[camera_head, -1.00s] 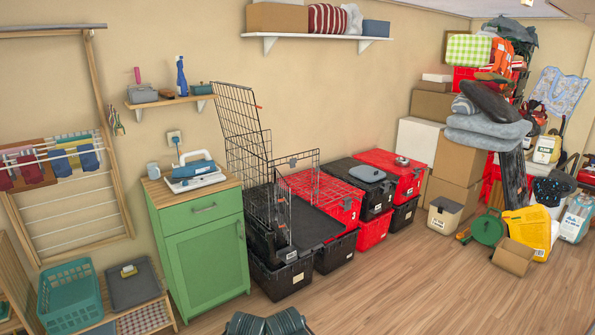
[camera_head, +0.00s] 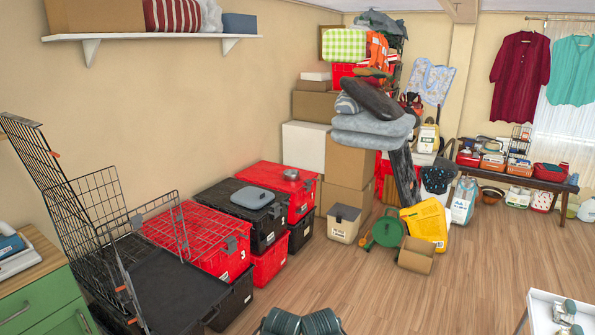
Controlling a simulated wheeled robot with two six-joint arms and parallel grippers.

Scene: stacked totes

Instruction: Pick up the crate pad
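No piece in view is clearly labelled as the crate pad. Grey plush pads (camera_head: 372,131) lie stacked on top of the cardboard boxes at the back, and they look soft and thick. A flat dark tray or mat (camera_head: 175,290) lies in the open black wire crate (camera_head: 88,210) at the left, on top of black totes; I cannot tell whether it is a pad. Neither of my grippers shows; only dark rounded parts of mine appear at the bottom edge.
Red and black totes (camera_head: 270,262) stand along the left wall. A yellow container (camera_head: 425,222), a green round item (camera_head: 387,232) and an open cardboard box (camera_head: 416,256) are on the floor by the stack. The wooden floor (camera_head: 420,300) is clear in front. A white table (camera_head: 545,318) is at the lower right.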

